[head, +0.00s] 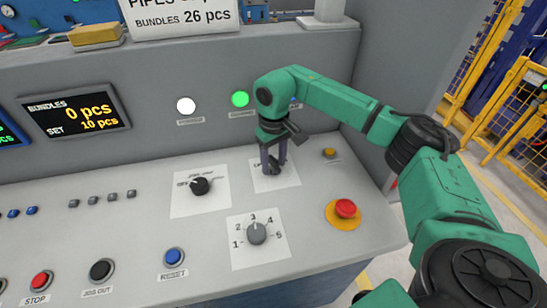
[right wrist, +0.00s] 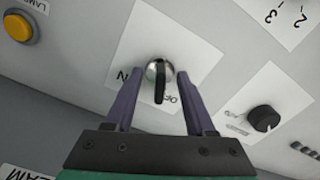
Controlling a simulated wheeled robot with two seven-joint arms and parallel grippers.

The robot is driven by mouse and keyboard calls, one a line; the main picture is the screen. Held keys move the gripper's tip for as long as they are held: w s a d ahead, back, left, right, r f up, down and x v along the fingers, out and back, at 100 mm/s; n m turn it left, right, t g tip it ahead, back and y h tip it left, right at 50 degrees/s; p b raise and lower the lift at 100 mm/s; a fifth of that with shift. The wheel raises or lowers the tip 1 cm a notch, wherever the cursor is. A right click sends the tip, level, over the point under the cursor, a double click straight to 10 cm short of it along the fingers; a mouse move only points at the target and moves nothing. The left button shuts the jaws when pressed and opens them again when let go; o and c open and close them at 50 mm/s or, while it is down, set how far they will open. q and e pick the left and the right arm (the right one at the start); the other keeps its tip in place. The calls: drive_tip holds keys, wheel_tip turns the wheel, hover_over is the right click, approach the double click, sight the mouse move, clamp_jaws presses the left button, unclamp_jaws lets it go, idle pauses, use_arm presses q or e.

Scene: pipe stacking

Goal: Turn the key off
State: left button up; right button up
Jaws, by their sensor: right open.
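The key switch shows in the right wrist view as a silver round lock with a black key (right wrist: 159,86), on a white label plate (right wrist: 187,45). Parts of "ON" and "OFF" lettering show beside it; the key's black bar lies between them. My right gripper (right wrist: 160,76) is open, with one purple finger on either side of the key. I cannot tell whether the fingers touch it. In the head view my right gripper (head: 275,162) points down at the plate and partly hides the key. My left gripper is not in view.
Close by on the grey panel are a black selector (head: 200,186), a numbered dial (head: 257,233), a yellow button (head: 329,152) and a red emergency stop (head: 345,208). A blue reset button (head: 174,257) is nearer the front. A green lamp (head: 240,98) glows on the upright face behind.

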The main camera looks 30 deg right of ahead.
sight(274, 158)
wheel_tip(274, 158, up, 4)
drive_tip(key=p, duration=0.3)
drive_tip(key=shift+r, duration=0.1)
idle(0.5)
drive_tip(key=shift+f+b, duration=1.35)
drive_tip(key=shift+f, duration=0.85)
drive_tip(key=shift+r, duration=0.1)
clamp_jaws()
